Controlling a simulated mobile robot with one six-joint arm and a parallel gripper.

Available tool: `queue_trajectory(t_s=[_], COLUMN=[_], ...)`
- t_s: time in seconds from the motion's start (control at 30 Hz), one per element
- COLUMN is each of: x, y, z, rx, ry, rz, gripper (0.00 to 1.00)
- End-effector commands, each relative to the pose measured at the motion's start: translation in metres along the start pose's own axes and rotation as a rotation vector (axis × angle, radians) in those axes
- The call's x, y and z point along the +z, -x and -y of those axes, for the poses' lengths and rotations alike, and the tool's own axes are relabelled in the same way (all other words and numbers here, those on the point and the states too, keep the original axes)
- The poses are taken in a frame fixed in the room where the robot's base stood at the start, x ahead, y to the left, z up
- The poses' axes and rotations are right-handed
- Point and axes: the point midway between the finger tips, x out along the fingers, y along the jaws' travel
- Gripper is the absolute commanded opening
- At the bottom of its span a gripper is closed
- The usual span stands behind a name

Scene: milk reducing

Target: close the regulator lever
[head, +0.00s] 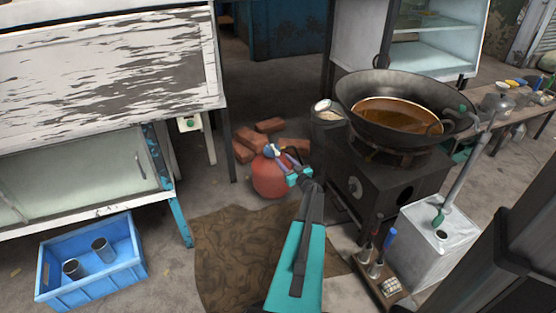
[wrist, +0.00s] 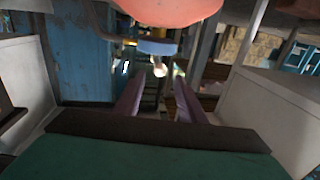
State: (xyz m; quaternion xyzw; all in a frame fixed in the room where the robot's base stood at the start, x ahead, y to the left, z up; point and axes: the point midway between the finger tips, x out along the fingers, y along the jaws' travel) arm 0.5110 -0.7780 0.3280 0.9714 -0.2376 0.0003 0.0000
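A red gas cylinder (head: 268,182) stands on the floor left of the stove. A blue regulator (head: 270,150) sits on its top. In the wrist view the cylinder (wrist: 172,10) fills the top edge, with the blue regulator part (wrist: 157,47) below it and a small pale piece (wrist: 160,70) under that. My gripper (head: 284,157) is at the regulator's right side in the head view. In the wrist view its two purple fingers (wrist: 159,92) stand apart with nothing seen between them. The lever's position and any contact with it cannot be told.
Red bricks (head: 243,152) lie behind the cylinder. A black stove (head: 385,185) with a wok (head: 400,85) stands right. A brown mat (head: 230,240) covers the floor in front. A blue crate (head: 95,285) with two metal cups and a white cabinet (head: 80,185) are left.

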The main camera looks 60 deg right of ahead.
Motion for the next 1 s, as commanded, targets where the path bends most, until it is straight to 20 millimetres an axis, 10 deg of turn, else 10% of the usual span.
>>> queue_trajectory(t_s=[0.3,0.77,1.0], x=[0.001,0.000,0.000], y=[-0.039,-0.046,-0.046], z=[0.000,0.000,0.000], rx=[-0.001,0.000,0.000], ry=[0.001,0.000,0.000], rz=[-0.001,0.000,0.000], gripper=[0.37,0.37,0.00])
